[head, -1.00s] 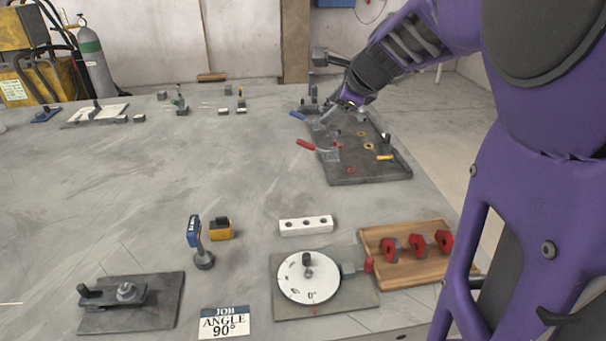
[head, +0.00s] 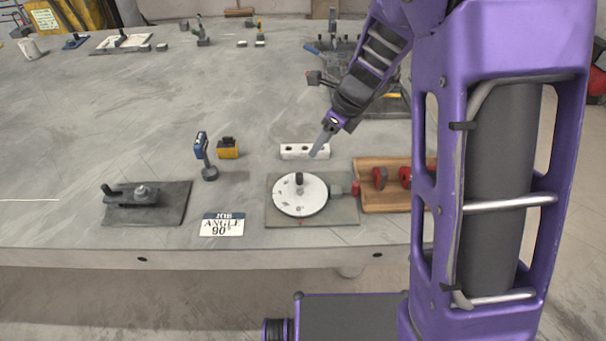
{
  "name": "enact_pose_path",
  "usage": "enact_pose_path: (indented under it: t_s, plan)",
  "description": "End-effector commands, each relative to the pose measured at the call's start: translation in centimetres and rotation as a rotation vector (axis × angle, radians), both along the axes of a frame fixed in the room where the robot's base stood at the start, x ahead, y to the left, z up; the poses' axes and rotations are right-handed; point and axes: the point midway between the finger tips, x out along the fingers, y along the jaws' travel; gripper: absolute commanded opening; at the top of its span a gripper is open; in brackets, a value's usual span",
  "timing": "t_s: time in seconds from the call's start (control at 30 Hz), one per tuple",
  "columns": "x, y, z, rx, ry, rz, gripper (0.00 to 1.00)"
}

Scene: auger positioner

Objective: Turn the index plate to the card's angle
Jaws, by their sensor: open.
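The index plate (head: 287,204) is a round white disc on a grey square base (head: 345,213) near the table's front edge. A dark upright knob (head: 299,180) stands on the disc. A "0°" mark is at the disc's front side, by a red mark on the base. A grey block with a red-ended pin (head: 346,189) sits at the disc's right. The card (head: 222,225) reads "JOB ANGLE 90°" and lies left of the base. My gripper (head: 314,155) is open and empty, above and behind the disc, in front of the white block from this view.
A white block with holes (head: 291,150) lies behind the plate. A wooden board (head: 383,203) with red parts is at right, partly hidden by my arm. A clamp on a dark plate (head: 178,203) is at left. A blue-topped tool (head: 203,157) and yellow box (head: 228,148) stand behind the card.

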Motion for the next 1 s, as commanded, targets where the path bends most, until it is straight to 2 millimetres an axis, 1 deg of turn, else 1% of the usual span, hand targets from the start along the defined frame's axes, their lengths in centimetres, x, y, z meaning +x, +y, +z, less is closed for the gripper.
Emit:
enact_pose_path:
  t_s: [0.03,0.3,0.5,0.6,0.8,1.0]
  plan:
    - [0.1,0.3,-1.2,-0.001,0.004,0.002,0.57]
    - [1.3,2.2,-6.6,-0.002,0.002,0.002,0.57]
    - [2.2,3.6,-10.5,-0.002,0.001,0.002,0.57]
    - [2.6,4.2,-12.2,-0.002,0.0,0.002,0.57]
    - [3.1,4.9,-14.2,-0.002,-0.002,0.001,0.57]
    - [3.2,5.2,-14.7,-0.001,-0.002,0.001,0.57]
